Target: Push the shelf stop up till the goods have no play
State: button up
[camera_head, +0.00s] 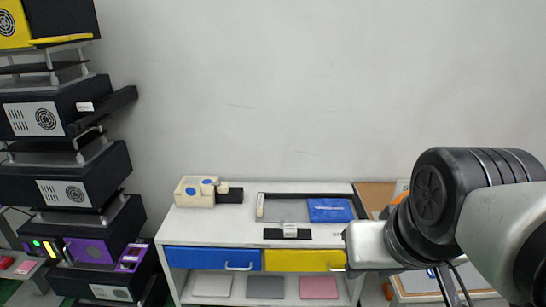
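A white workbench (215,228) stands against the wall. On its top is a dark shallow tray or frame (285,201) holding a flat blue pack (330,210) at its right and a small whitish upright bar (260,205) at its left end. A small clear or white piece on a black base (287,233) sits in front of the frame. I cannot tell which of these is the shelf stop. My arm reaches in from the right, its silver link in front of the bench's right end. No gripper fingers show.
A cream block with blue dots (195,191) stands at the bench's back left. Blue (212,259) and yellow (303,260) drawers with handles are below the top. Flat pads lie on the lower shelf. Stacked dark machines (70,190) fill the left. Bare bench top lies at front left.

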aim_at(260, 202)
jog(key=i+j, duration=1.25)
